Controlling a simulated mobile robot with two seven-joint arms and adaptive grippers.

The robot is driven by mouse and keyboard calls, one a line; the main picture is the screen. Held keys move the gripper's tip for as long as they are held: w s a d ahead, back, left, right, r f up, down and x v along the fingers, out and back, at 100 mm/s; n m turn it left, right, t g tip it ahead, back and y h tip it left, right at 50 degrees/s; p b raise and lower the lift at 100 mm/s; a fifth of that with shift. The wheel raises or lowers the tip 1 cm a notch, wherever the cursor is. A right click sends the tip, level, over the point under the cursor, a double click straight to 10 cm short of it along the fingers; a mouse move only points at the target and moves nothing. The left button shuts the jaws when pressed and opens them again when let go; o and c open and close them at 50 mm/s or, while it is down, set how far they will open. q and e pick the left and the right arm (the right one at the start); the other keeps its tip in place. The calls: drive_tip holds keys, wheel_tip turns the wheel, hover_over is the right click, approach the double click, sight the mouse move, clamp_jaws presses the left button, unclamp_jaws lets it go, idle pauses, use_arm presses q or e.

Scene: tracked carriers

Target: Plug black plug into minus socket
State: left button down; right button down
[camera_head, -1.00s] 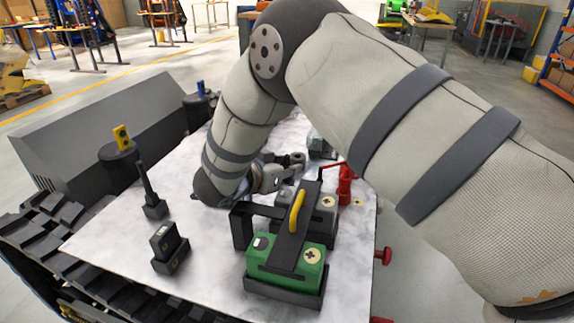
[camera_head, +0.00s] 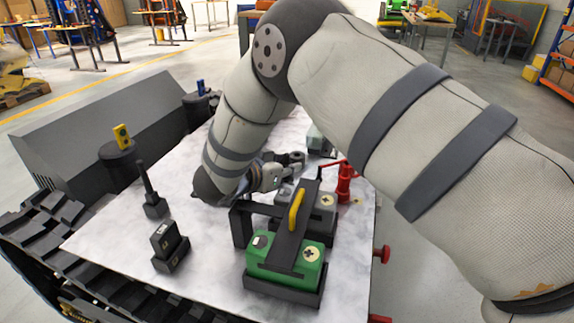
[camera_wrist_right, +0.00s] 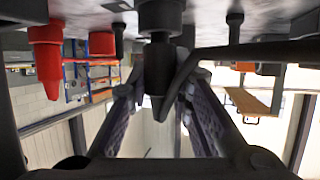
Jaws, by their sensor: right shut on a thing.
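My right gripper (camera_head: 270,178) is low over the middle of the white table, partly hidden by my forearm and blurred by distance. In the right wrist view its fingers (camera_wrist_right: 158,100) are closed around a dark cylindrical piece, which looks like the black plug (camera_wrist_right: 157,65). The plug's upper end in that view meets a wider dark part (camera_wrist_right: 160,14); I cannot tell whether that is a socket. A green battery block (camera_head: 285,262) stands in a black tray at the front, with a plus mark on a yellow disc. No minus socket is clearly readable. My left gripper is out of view.
A black bracket with a yellow handle (camera_head: 296,210) rises over the green block. A red plug-like part (camera_head: 344,184) stands at right. Black posts (camera_head: 154,203) and a small black box (camera_head: 168,243) stand at left.

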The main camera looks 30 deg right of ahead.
drive_tip(key=shift+f, duration=0.5)
drive_tip(key=shift+r, duration=0.1)
drive_tip(key=shift+r, duration=0.2)
drive_tip(key=c, duration=2)
unclamp_jaws()
drive_tip(key=shift+c, duration=0.2)
clamp_jaws()
drive_tip(key=shift+r, duration=0.1)
